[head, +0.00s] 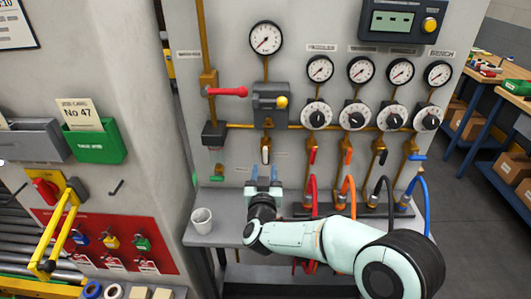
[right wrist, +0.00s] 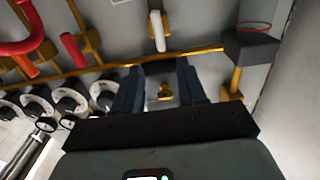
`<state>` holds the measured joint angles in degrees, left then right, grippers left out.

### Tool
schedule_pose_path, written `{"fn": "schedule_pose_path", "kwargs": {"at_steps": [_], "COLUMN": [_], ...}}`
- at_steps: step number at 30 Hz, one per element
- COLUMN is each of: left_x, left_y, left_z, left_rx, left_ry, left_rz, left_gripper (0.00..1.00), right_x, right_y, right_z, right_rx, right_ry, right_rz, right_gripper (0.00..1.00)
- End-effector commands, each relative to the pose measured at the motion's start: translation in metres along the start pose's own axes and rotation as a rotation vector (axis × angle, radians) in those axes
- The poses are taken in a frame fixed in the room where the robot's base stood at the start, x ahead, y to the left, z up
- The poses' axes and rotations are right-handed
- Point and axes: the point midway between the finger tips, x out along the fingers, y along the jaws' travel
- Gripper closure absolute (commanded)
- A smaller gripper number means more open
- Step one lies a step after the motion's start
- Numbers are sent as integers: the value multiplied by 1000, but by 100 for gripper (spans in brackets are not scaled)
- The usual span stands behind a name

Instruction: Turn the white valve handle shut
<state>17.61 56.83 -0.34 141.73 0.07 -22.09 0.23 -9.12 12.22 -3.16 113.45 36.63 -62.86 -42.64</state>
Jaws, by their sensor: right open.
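The white valve handle (head: 265,152) hangs downward from the pipework on the grey panel, below a grey box with a yellow knob. It also shows in the right wrist view (right wrist: 157,31), beyond and between the lines of my fingers. My right gripper (head: 263,172) is open, its two blue fingers pointing toward the panel just below the handle in the head view. In the right wrist view my fingers (right wrist: 159,80) are spread apart with nothing gripped. I cannot tell the exact gap to the handle. My left gripper is out of view.
A red lever (head: 228,91) sticks out at the upper left of the panel. Several gauges and dials stand right. Red, orange, black and blue hoses (head: 311,190) hang beside my right arm. A white cup (head: 202,220) stands on the ledge (head: 222,238), left of my gripper.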

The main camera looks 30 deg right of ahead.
Motion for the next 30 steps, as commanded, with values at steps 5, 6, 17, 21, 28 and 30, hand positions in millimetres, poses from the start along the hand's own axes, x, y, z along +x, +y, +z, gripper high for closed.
{"fn": "schedule_pose_path", "kwargs": {"at_steps": [5,6,17,21,28,30], "left_x": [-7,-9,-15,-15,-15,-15], "left_y": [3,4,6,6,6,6], "left_z": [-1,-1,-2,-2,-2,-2], "left_rx": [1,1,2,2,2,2], "left_ry": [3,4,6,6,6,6], "left_rz": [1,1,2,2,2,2], "left_gripper": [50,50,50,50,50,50], "right_x": [40,48,86,88,88,88], "right_y": [0,0,0,0,0,0], "right_z": [0,-1,0,1,1,1], "right_rx": [-2,-2,-1,-1,-1,-1], "right_ry": [-1,0,-1,-1,-2,-2], "right_rz": [1,1,-1,-2,-3,-3], "right_gripper": [59,59,59,59,85,100]}}
